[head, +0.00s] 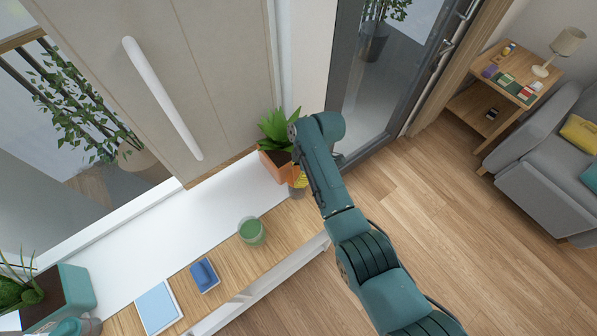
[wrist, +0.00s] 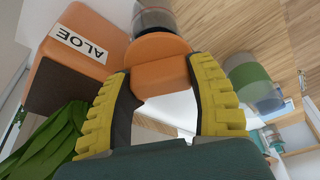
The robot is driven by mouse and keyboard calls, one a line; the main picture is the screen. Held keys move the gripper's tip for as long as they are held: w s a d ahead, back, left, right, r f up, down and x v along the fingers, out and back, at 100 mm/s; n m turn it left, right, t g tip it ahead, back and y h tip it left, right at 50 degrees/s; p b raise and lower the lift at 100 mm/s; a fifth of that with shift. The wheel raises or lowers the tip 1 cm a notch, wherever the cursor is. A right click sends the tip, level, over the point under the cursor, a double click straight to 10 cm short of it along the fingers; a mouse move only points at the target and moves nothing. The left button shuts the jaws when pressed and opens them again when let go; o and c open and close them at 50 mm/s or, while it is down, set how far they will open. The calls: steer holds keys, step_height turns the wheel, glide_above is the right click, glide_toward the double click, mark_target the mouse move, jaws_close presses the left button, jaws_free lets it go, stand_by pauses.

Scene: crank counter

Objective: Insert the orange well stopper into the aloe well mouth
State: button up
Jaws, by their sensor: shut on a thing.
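The orange well stopper (wrist: 160,70) is between the yellow fingers of my gripper (wrist: 162,82) in the wrist view. My gripper is shut on it. A clear grey round well mouth (wrist: 155,16) shows just beyond the stopper's far end, beside the orange planter (wrist: 112,38) with the ALOE label. The stopper lines up roughly with the mouth; I cannot tell if they touch or if it is inside. In the head view my gripper (head: 299,179) is at the right side of the aloe planter (head: 278,171), and the stopper is hidden there.
The aloe leaves (head: 276,128) rise close to my gripper. A green cup (head: 252,232) stands further left on the counter, with a blue object (head: 204,275), a light blue book (head: 158,308) and a teal planter (head: 76,286). The white counter strip (head: 195,217) has free room.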

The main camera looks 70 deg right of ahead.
steer(key=shift+f+b, duration=0.35)
steer(key=shift+f, duration=0.1)
steer(key=shift+r+p, duration=0.45)
steer(key=shift+r, duration=0.05)
steer(key=shift+d, duration=0.1)
stand_by(0.4)
steer(key=shift+f, duration=0.15)
stand_by(1.1)
steer(key=shift+f+b, duration=0.15)
steer(key=shift+b, duration=0.2)
steer(key=shift+r+p, duration=0.3)
